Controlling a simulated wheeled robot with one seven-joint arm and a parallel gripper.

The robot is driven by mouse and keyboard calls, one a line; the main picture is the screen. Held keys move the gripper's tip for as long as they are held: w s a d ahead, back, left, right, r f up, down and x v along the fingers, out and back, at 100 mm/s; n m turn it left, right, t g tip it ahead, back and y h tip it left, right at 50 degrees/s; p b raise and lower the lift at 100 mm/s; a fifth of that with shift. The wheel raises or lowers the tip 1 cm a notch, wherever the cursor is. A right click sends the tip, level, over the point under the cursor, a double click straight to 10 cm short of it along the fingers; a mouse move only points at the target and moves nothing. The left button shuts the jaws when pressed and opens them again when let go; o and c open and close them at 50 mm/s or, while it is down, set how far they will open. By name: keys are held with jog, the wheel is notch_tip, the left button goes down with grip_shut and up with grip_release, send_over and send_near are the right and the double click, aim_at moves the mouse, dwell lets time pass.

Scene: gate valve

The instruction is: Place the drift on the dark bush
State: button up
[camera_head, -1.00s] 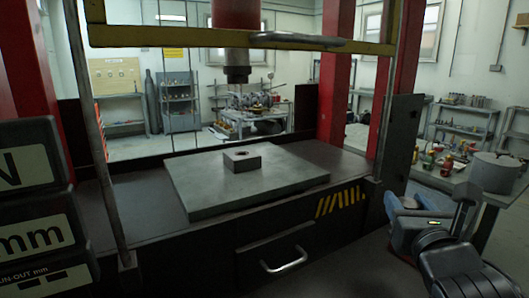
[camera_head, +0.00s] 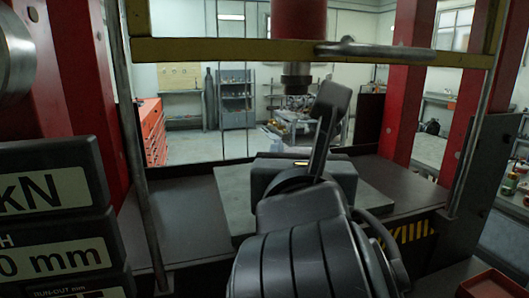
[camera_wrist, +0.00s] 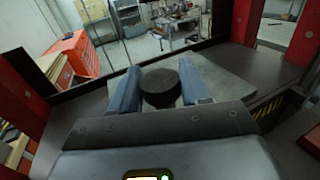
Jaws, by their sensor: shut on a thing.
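The drift (camera_wrist: 160,90) looks like a short dark round piece seen from above in the wrist view. It sits between the two blue-grey fingers of my gripper (camera_wrist: 161,76), which is shut on it. In the head view my gripper (camera_head: 290,168) is over the press plate (camera_head: 233,200), and my arm covers the middle of that plate. The dark bush cannot be made out now. The square block with a hole on the plate is hidden behind my arm and gripper. I cannot tell how high the drift is above the plate.
The press ram (camera_head: 296,75) hangs above and behind my gripper. A yellow crossbar (camera_head: 230,48) spans the top, with thin upright rods and red columns (camera_head: 408,110) at the sides. Readout boxes (camera_head: 50,205) stand at the left.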

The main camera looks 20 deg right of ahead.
jog(key=p+x, duration=0.2)
jog(key=x, duration=1.3)
jog(key=shift+r, duration=0.15)
jog(key=shift+w+d, duration=0.1)
jog(key=shift+w, duration=0.1)
jog(key=shift+f, duration=1.85)
jog(key=o, duration=1.3)
jog(key=shift+f, duration=0.15)
jog(key=b+v, duration=0.1)
jog(key=v, duration=1.1)
